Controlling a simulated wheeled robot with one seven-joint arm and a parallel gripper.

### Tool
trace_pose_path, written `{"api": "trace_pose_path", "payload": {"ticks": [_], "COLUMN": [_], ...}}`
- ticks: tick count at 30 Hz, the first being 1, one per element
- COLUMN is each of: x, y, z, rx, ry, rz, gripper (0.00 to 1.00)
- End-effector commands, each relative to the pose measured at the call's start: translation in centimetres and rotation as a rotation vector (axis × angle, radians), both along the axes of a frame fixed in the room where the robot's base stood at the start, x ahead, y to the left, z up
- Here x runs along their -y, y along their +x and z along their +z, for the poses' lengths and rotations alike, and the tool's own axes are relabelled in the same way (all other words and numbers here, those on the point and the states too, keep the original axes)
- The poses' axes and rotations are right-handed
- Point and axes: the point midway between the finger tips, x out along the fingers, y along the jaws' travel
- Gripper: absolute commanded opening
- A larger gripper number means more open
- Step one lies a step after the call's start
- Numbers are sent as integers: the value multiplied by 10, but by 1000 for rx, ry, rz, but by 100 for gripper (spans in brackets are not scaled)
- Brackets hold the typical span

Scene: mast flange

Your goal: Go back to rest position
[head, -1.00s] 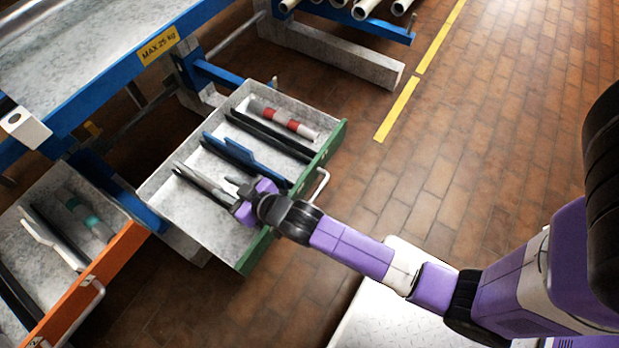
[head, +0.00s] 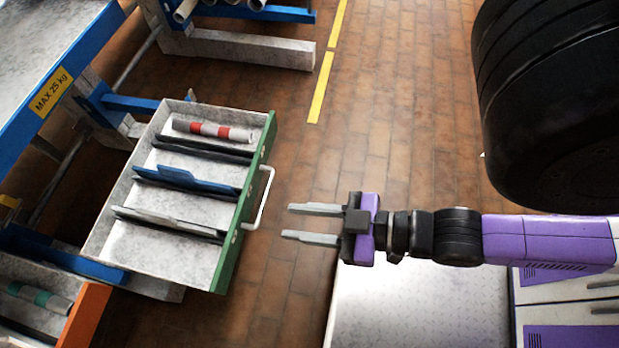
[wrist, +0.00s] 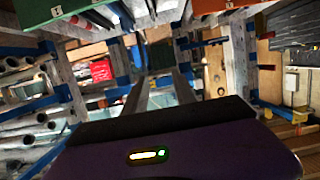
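My gripper (head: 313,223) is in the head view, level and pointing left, with its two grey fingers apart and nothing between them. It is over the floor, to the right of the green-fronted drawer (head: 225,250) and clear of its handle. In the wrist view, the fingers (wrist: 160,92) reach away from the purple gripper body and look empty. My arm stretches in from the right side of the head view.
An orange-fronted drawer (head: 85,315) is at lower left. A blue-framed bench (head: 60,60) stands upper left. Brick floor is free beyond my gripper.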

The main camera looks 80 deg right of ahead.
Motion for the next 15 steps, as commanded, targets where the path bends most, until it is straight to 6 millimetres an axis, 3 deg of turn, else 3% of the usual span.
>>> {"api": "trace_pose_path", "payload": {"ticks": [5,15], "x": [-1,-1], "y": [-14,-15], "z": [23,27], "rx": [7,9], "ry": [4,3], "rz": [-9,-10], "gripper": [32,32]}}
